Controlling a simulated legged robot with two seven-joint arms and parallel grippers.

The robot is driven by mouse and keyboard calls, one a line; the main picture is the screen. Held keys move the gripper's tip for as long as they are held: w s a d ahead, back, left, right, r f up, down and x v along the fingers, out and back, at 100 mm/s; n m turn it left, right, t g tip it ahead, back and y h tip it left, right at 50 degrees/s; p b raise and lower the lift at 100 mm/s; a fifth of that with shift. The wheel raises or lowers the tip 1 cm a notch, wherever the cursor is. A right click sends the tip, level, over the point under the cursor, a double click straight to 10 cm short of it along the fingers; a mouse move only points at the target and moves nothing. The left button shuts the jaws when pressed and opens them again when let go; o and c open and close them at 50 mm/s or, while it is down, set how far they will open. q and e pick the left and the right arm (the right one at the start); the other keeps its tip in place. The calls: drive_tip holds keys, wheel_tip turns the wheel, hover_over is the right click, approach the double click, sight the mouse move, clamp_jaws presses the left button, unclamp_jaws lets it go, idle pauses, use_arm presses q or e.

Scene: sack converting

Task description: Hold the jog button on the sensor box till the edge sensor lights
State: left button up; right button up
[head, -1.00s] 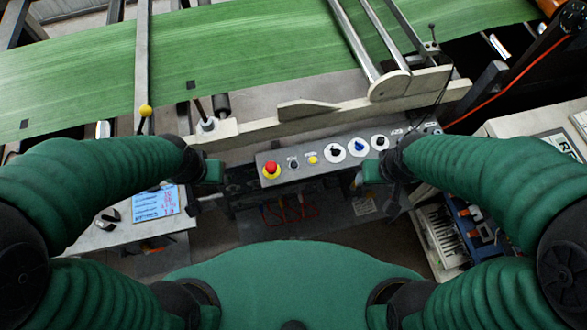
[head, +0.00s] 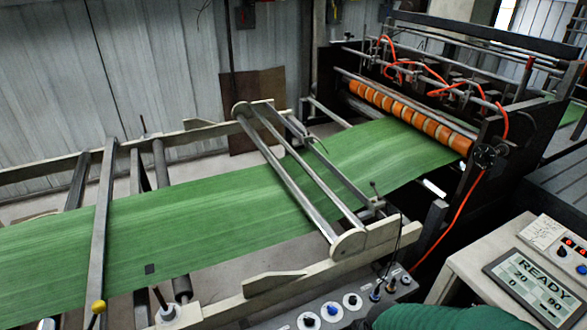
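The green web (head: 200,220) runs from the lower left up to the orange-ringed roller (head: 410,118) at the right. A control panel (head: 280,322) lies along the bottom edge, partly cut off, with several round knobs, including a blue-centred one (head: 332,311), and small buttons at its right end (head: 391,285). I cannot tell which is the jog button or the sensor box. No lit edge sensor can be made out. A green sleeve of my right arm (head: 450,317) shows at the bottom right. Both grippers are out of view.
An orange cable (head: 455,225) hangs near the roller stand.

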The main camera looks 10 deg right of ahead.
drive_tip(key=shift+d, duration=0.45)
drive_tip(key=shift+d+f, duration=0.1)
drive_tip(key=shift+d, duration=0.2)
drive_tip(key=c, duration=0.4)
drive_tip(key=shift+a, duration=0.15)
drive_tip(key=c, duration=0.5)
drive_tip(key=shift+a, duration=0.35)
clamp_jaws()
drive_tip(key=shift+d, duration=0.35)
drive_tip(key=shift+a, duration=0.15)
